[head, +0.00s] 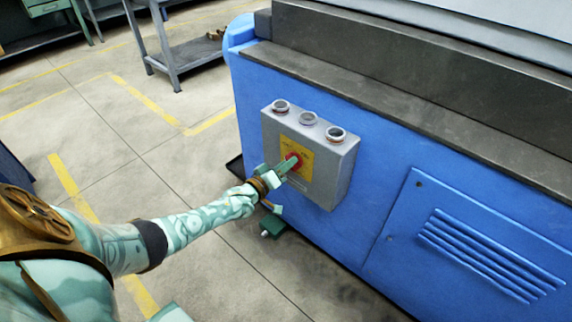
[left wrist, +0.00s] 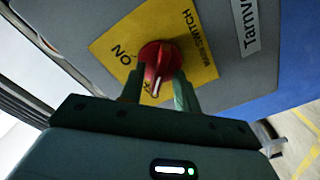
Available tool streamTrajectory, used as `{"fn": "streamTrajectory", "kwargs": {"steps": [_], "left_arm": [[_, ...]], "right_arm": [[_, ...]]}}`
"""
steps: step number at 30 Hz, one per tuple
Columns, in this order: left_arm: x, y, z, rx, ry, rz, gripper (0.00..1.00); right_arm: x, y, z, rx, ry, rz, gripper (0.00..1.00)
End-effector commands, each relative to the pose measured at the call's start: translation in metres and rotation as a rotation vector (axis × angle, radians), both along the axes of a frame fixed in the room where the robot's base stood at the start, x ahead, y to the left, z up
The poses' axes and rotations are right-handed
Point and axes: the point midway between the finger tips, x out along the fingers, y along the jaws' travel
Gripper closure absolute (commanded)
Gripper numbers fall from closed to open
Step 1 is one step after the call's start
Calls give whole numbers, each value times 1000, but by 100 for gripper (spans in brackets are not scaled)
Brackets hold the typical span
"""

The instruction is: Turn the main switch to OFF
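The main switch is a red rotary knob (left wrist: 158,60) on a yellow plate (left wrist: 200,60), lettered MAIN SWITCH and ON. In the head view the knob (head: 293,160) sits on the front of a grey box (head: 322,190). My left gripper (head: 286,168) reaches it from the lower left. In the left wrist view its two green fingers (left wrist: 159,92) stand on either side of the knob and appear to touch it. A white mark on the knob points down toward the gripper, away from ON. Lettering near that mark is partly hidden. My right gripper is not in view.
The box is fixed to a blue machine (head: 390,150) with a dark ledge (head: 420,100) above and a louvred panel (head: 480,250) at right. Open floor (head: 110,130) with yellow lines lies at left.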

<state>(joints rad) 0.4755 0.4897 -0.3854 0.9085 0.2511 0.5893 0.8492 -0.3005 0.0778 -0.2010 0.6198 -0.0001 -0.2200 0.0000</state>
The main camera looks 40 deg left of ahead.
Motion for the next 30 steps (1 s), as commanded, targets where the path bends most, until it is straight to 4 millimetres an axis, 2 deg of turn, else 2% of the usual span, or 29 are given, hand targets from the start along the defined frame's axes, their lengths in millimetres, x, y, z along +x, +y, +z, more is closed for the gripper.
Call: {"fn": "streamTrajectory", "kwargs": {"steps": [7,11,14,24,30], "left_arm": [[-1,0,1,1,-1,0,68],[-13,1,3,1,-1,0,68],[-34,3,6,1,-1,0,68],[-124,10,5,1,-1,0,68],[-155,12,2,1,0,0,68]], "right_arm": [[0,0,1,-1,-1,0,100],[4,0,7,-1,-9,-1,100],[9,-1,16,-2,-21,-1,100],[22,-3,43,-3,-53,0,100],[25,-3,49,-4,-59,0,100]]}}
